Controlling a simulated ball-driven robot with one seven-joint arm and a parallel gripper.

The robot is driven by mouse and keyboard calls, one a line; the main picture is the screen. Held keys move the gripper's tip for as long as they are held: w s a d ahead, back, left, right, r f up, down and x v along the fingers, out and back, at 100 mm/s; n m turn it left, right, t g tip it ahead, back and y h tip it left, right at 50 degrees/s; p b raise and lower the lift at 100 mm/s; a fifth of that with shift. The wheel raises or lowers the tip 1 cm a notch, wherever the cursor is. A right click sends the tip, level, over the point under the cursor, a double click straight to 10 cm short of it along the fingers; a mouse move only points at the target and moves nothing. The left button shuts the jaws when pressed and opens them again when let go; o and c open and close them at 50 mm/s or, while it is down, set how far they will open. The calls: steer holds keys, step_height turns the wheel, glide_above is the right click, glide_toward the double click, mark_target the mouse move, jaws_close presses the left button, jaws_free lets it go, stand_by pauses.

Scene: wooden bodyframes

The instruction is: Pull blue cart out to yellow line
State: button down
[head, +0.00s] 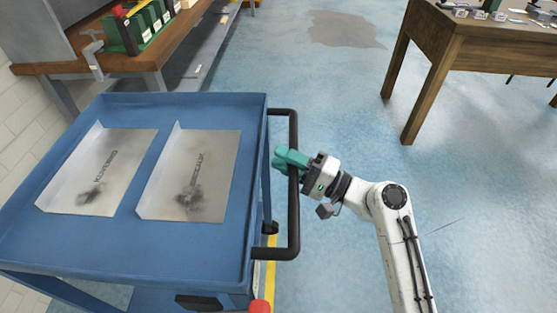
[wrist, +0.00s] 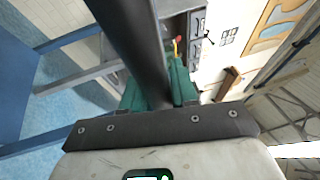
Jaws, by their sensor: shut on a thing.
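The blue cart (head: 170,113) fills the left of the head view. Its black handle (head: 293,205) runs along its right side. My gripper (head: 291,159) has green fingers and is shut on the handle's upright bar. In the wrist view the dark handle bar (wrist: 137,45) passes between the green fingers (wrist: 160,92). A short piece of yellow line (head: 270,275) shows on the floor beside the cart's right edge, below the handle. The rest of the line is hidden by the cart.
Two metal plates (head: 147,206) lie on the cart top. A wooden bench (head: 150,58) with a vise stands behind the cart. A wooden table (head: 437,66) stands at the back right. A red rounded thing (head: 260,306) is at the bottom edge. Blue floor right of the cart is clear.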

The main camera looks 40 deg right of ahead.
stand_by(0.3)
steer(key=c, duration=1)
jaws_free()
steer(key=shift+o, duration=0.2)
steer(key=v, duration=1.1)
steer(key=shift+w, duration=0.1)
